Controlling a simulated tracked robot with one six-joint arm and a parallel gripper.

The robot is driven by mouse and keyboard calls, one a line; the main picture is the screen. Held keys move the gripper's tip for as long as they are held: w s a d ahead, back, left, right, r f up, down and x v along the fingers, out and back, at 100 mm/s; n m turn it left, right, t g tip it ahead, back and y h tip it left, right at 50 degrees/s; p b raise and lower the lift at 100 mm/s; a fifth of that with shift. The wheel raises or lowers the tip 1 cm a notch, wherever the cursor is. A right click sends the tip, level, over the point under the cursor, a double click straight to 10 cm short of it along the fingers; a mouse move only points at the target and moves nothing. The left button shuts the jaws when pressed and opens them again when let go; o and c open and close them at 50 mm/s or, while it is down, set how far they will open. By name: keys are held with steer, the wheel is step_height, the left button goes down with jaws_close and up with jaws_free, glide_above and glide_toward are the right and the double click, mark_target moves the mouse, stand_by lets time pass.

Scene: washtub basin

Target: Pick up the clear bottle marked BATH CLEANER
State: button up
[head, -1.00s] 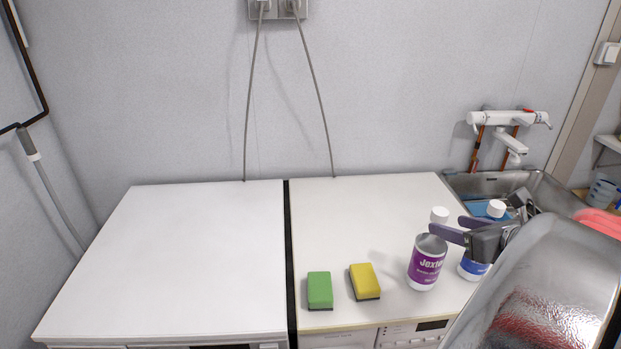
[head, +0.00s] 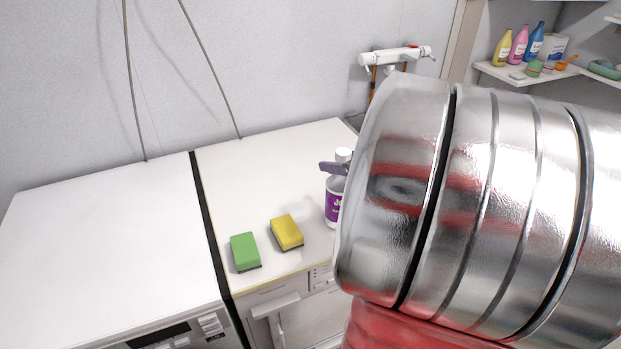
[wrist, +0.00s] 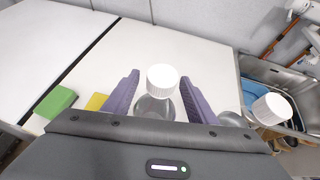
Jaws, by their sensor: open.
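A clear bottle with a white cap and a purple label (head: 333,207) stands upright near the right of the white top in the head view. The label's visible letters start with "Je"; I cannot read BATH CLEANER. In the wrist view a clear bottle's white cap (wrist: 162,80) is between the two purple fingers of my gripper (wrist: 160,92), which is open. Whether the fingers touch the bottle I cannot tell. A second clear, white-capped bottle (wrist: 234,119) is to the right, its label out of sight. In the head view my arm hides most of my gripper and this second bottle.
A green sponge (head: 245,251) and a yellow sponge (head: 287,232) lie left of the bottle. A metal sink (wrist: 258,70) is to the right, with a tap (head: 395,56) above it. The top behind the sponges is clear. Shelves with bottles (head: 518,45) are at far right.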

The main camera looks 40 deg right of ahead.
steer(key=shift+x, duration=1.6)
jaws_close()
